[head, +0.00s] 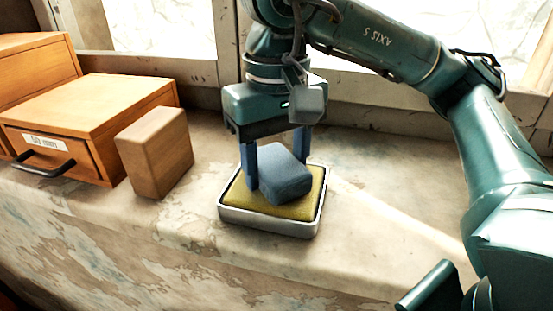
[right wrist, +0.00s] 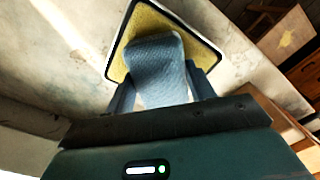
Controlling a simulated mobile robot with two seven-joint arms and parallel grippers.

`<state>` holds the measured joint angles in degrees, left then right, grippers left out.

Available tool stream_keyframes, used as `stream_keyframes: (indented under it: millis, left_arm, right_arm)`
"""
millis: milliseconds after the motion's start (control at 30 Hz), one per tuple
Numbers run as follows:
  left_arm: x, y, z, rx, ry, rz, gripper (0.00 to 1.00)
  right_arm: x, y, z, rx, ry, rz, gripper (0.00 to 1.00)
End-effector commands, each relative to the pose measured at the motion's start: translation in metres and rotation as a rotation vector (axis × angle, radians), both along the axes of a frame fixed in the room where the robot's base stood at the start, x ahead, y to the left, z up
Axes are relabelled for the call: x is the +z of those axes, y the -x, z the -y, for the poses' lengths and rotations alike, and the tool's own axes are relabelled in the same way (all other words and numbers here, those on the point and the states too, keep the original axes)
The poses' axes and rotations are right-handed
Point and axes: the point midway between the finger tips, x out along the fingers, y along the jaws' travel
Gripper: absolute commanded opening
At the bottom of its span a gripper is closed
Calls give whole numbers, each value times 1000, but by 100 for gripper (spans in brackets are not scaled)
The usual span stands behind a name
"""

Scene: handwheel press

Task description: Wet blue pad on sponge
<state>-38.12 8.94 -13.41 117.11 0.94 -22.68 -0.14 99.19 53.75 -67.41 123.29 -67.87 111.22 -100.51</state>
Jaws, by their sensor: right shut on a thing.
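The blue pad (head: 284,176) is a blue-grey block, tilted, over the yellow sponge (head: 305,205). The sponge lies in a metal tray (head: 268,226) with a pale rim. My right gripper (head: 277,165) points down from above and is shut on the pad, one blue finger on each side. The right wrist view shows the pad (right wrist: 156,68) between the fingers, with the sponge (right wrist: 143,18) behind it. The pad hides part of the sponge, and I cannot tell whether it touches it. My left gripper is not in view.
A wooden block (head: 156,152) stands upright left of the tray. Beside it is a wooden drawer box (head: 100,100) with a black handle and a label. Window frames run along the back. The worn ledge is clear right of the tray.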

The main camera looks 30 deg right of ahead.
Motion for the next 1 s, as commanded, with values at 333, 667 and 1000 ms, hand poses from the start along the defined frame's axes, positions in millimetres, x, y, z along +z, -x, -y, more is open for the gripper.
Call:
stream_keyframes:
  millis: [333,667,1000]
  left_arm:
    - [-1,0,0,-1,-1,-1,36]
    - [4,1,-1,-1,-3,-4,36]
    - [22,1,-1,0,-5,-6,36]
  right_arm:
    - [-2,1,0,2,1,-5,36]
    - [9,1,-1,3,1,-5,36]
    - [38,0,0,2,1,-3,36]
